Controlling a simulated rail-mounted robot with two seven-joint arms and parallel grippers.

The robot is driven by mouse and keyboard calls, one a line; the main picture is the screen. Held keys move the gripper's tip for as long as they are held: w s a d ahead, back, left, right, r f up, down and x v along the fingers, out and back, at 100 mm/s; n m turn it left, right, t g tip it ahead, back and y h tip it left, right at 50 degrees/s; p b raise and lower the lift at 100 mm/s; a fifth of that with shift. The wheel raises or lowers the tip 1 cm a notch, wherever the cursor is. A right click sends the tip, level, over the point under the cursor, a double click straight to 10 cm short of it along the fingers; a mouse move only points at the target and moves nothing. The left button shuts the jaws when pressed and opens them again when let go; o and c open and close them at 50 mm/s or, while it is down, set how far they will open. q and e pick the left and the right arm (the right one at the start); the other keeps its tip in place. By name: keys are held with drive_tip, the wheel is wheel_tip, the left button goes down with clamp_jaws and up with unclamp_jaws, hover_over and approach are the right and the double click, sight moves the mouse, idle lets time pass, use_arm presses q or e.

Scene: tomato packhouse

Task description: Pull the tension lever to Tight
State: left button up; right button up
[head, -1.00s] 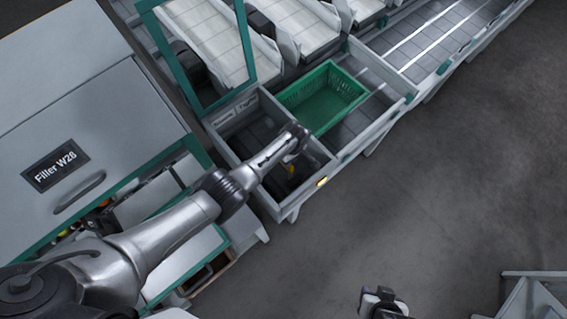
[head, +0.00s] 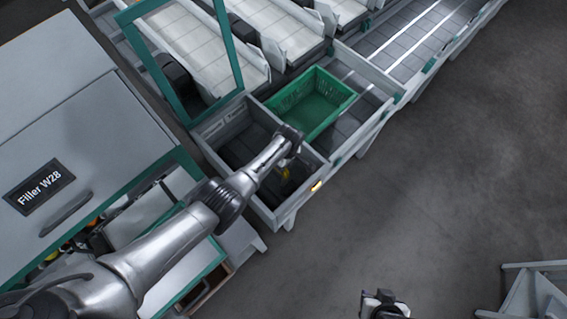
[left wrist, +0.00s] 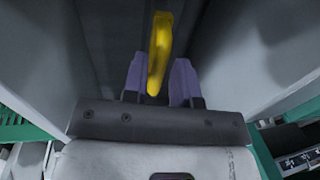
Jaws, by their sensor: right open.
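The yellow tension lever (left wrist: 159,50) stands between the two purple fingers of my left gripper (left wrist: 158,82) in the left wrist view. Narrow dark gaps seem to show beside it, so the fingers look open around it; contact is unclear. In the head view, a small yellow bit of the lever (head: 286,173) shows below my left gripper (head: 291,160), inside the dark compartment. The lever's base is hidden. Small labels (head: 226,120) sit on the compartment's back wall, too small to read surely. My right gripper (head: 384,303) is open and empty at the bottom edge.
A green crate (head: 345,97) stands right beside the compartment. Grey walls (head: 270,218) enclose it, and a green-framed panel (head: 228,45) stands behind. The Filler W28 cabinet (head: 80,130) is at left. The floor at right (head: 430,190) is clear up to a grey stand (head: 535,290).

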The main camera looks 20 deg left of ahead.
use_arm(q)
drive_tip(key=shift+o, duration=1.2)
drive_tip(key=shift+r, duration=0.15)
wheel_tip(320, 180, up, 13)
drive_tip(key=w+d+p, duration=0.1)
drive_tip(key=w+p, duration=0.1)
drive_tip(key=p, duration=0.3)
drive_tip(key=shift+r, duration=0.15)
drive_tip(key=shift+c, duration=0.3)
